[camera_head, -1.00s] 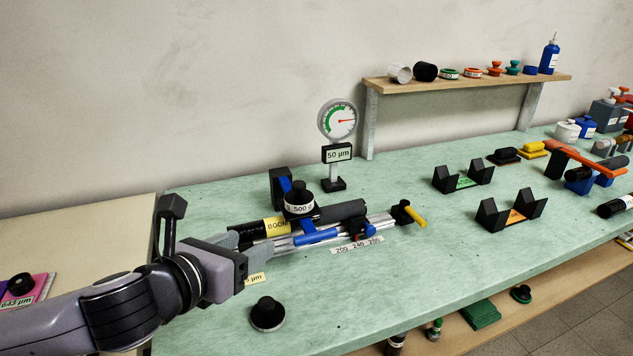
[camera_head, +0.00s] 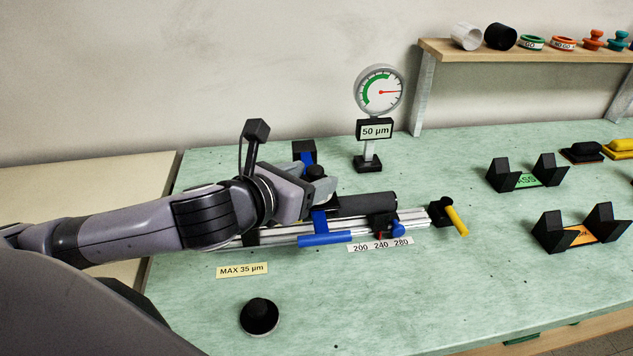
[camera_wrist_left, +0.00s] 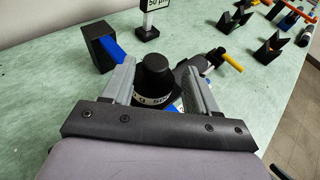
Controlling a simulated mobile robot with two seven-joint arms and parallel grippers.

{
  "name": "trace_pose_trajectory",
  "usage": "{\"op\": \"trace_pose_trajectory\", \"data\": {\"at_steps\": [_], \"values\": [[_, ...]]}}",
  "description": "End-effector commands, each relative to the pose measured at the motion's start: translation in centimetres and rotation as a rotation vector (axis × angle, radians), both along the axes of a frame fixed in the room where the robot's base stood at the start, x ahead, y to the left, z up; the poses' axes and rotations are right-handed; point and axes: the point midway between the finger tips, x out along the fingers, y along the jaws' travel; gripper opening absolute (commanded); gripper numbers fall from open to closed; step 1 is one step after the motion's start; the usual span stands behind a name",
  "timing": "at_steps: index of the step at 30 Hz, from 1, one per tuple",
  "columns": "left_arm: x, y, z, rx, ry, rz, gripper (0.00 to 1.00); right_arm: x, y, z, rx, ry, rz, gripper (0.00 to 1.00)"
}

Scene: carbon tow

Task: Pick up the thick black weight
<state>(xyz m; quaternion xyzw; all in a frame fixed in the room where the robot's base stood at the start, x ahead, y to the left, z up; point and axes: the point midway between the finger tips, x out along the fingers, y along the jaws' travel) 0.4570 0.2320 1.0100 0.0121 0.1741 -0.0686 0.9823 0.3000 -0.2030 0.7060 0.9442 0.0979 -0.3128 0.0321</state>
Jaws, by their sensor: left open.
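The thick black weight (camera_wrist_left: 154,75) has a black knob and a white "500" band. It stands upright on the measuring fixture. In the wrist view it sits between the two grey fingers of my left gripper (camera_wrist_left: 160,88), which are open on either side of it. I cannot tell whether a finger touches it. In the head view my left gripper (camera_head: 322,184) hides most of the weight, and only its dark knob (camera_head: 315,172) shows. My right gripper is not in view.
A flatter black weight with a knob (camera_head: 259,316) lies in front on the green table. A dial gauge (camera_head: 379,92) stands behind the fixture rail (camera_head: 335,230). Black V-shaped stands (camera_head: 578,230) are at right. The front middle of the table is clear.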

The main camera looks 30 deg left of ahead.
Motion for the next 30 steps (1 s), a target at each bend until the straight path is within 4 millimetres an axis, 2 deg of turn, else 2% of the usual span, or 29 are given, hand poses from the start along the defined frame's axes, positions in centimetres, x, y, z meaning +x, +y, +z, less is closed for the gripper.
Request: {"op": "trace_pose_trajectory", "data": {"at_steps": [9,20,25,26,30], "values": [[3.8,0.1,-0.9,-0.003,-0.002,0.001,0.58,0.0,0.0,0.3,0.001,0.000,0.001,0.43],[4.4,0.0,-1.2,0.001,-0.001,0.000,0.58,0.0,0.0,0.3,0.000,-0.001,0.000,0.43],[4.4,0.0,-1.2,0.001,-0.001,0.000,0.03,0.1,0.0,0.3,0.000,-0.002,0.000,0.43],[4.4,0.0,-1.2,0.001,0.000,0.000,0.00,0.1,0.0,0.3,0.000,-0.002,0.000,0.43],[4.4,0.0,-1.1,0.000,-0.005,0.000,0.00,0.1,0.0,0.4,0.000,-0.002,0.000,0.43]]}}
